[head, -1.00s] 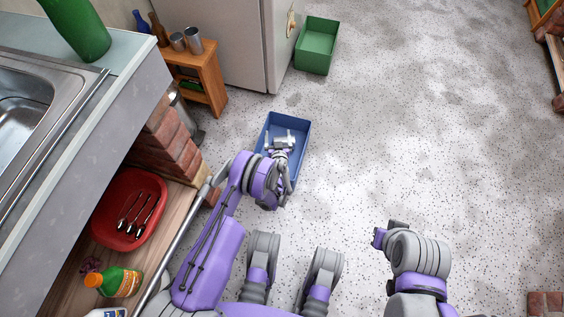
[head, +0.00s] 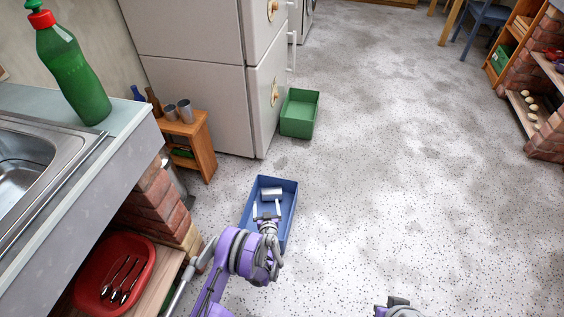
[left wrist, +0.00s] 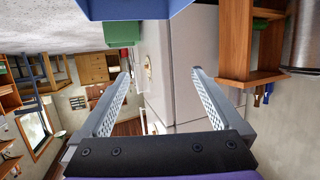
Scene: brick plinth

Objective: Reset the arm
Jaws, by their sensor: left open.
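My left arm reaches in from the bottom of the head view. Its gripper (head: 267,211) is over the blue bin (head: 290,200), with its fingers spread apart. In the left wrist view the open fingers (left wrist: 162,74) have nothing between them, and the blue bin (left wrist: 130,8) shows at the top edge. A silver metal cylinder (head: 271,193) appears in the blue bin, just beyond the fingertips.
A counter with a sink (head: 25,165) and a green bottle (head: 72,70) stands at left. Below it is a red tray (head: 85,290) with cutlery. A small shelf (head: 200,140), a fridge (head: 200,60) and a green bin (head: 300,115) are beyond.

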